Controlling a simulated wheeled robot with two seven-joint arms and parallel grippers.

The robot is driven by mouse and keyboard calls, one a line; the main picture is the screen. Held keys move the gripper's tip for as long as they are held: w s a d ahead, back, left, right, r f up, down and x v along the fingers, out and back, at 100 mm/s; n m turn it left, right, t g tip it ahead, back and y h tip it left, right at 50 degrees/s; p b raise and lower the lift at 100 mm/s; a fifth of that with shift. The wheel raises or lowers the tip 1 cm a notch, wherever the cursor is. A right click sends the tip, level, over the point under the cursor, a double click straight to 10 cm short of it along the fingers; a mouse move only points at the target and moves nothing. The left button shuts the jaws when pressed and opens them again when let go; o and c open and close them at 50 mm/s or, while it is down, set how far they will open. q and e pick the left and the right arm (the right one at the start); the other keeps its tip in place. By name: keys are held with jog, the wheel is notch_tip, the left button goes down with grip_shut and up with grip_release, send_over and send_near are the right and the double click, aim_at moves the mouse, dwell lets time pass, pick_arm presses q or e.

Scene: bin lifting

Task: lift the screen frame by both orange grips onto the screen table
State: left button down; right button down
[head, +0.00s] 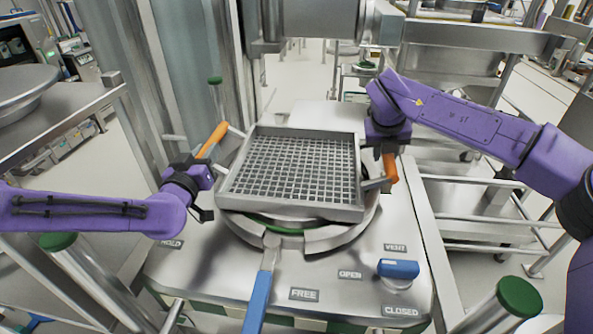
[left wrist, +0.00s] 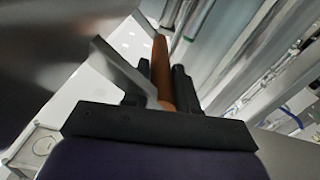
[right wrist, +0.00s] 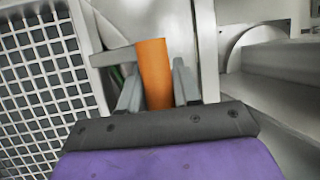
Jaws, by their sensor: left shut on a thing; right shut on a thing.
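The screen frame (head: 290,208), a square grey metal grid tray, sits in the middle of the head view over the round seat of the metal table (head: 200,262). My left gripper (head: 203,165) is shut on the left orange grip (head: 214,138), which also shows between the fingers in the left wrist view (left wrist: 160,65). My right gripper (head: 388,150) is shut on the right orange grip (head: 390,170), which stands between the fingers in the right wrist view (right wrist: 153,72). The frame looks slightly tilted. Whether it touches the round seat beneath cannot be told.
A blue-handled lever (head: 258,298) points forward near the FREE label. A blue knob (head: 398,268) sits at the right by the CLOSED label. Green-capped posts (head: 519,296) stand at the corners. A shelf with a round metal pan (head: 24,88) is at the left.

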pick_arm(q)
jog(key=shift+w+r, duration=0.15)
jog(key=shift+r, duration=0.05)
pick_arm(e)
jog(key=shift+w+r, duration=0.15)
jog(key=shift+r, duration=0.05)
